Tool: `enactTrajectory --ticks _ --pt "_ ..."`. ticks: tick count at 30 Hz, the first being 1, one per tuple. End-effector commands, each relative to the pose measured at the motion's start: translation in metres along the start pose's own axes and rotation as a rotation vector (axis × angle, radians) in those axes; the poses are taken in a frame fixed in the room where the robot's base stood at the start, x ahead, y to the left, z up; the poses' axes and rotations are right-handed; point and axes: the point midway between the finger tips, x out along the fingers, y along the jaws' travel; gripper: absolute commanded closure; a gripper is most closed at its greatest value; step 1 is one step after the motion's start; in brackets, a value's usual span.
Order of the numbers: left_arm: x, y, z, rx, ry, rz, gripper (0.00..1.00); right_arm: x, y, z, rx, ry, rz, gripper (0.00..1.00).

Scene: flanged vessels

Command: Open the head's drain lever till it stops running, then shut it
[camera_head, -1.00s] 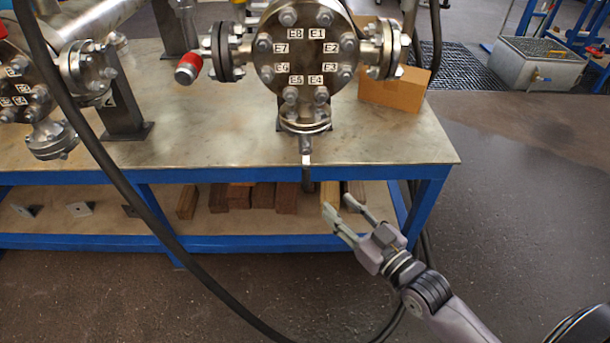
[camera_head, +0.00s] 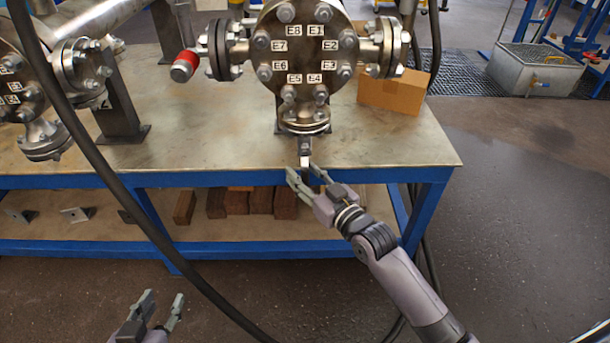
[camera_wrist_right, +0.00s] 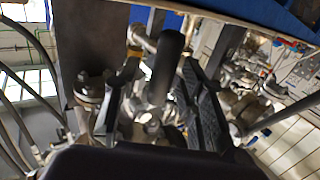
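The round steel head (camera_head: 305,45) with labelled bolts E1 to E8 faces me above the table. Its drain fitting (camera_head: 304,120) hangs from the bottom flange, with the drain lever (camera_head: 305,160) below it at the table's front edge. My right gripper (camera_head: 302,171) is open at the lever, which its fingers partly hide. In the right wrist view a dark lever handle (camera_wrist_right: 167,62) stands between the two spread fingers, with gaps on both sides. My left gripper (camera_head: 163,297) is open and empty, low at the left. I cannot see any liquid running.
The blue-framed steel table (camera_head: 400,150) carries the vessel and a cardboard box (camera_head: 393,92). Another flanged vessel (camera_head: 25,95) stands at the left. A black hose (camera_head: 105,175) crosses the view in front. Wooden blocks (camera_head: 260,200) lie on the lower shelf.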

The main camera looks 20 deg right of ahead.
Motion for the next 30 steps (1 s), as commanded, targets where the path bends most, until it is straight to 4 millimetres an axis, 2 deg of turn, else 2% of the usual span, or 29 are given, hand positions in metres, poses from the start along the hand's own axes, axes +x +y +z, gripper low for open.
enactTrajectory --ticks 2,19,30 --pt "0.0 0.0 0.0 0.0 -0.001 0.0 0.63 -0.0002 -0.0001 0.0 0.0 0.0 0.0 0.63" --pt "0.0001 0.0002 0.0007 0.0 -0.003 0.0 0.63 -0.0006 0.0 0.0001 0.0 0.0 0.0 1.0" --pt "0.0001 0.0001 0.0008 -0.001 -0.003 0.0 0.63 -0.0006 0.0001 0.0002 0.0 0.0 0.0 1.0"
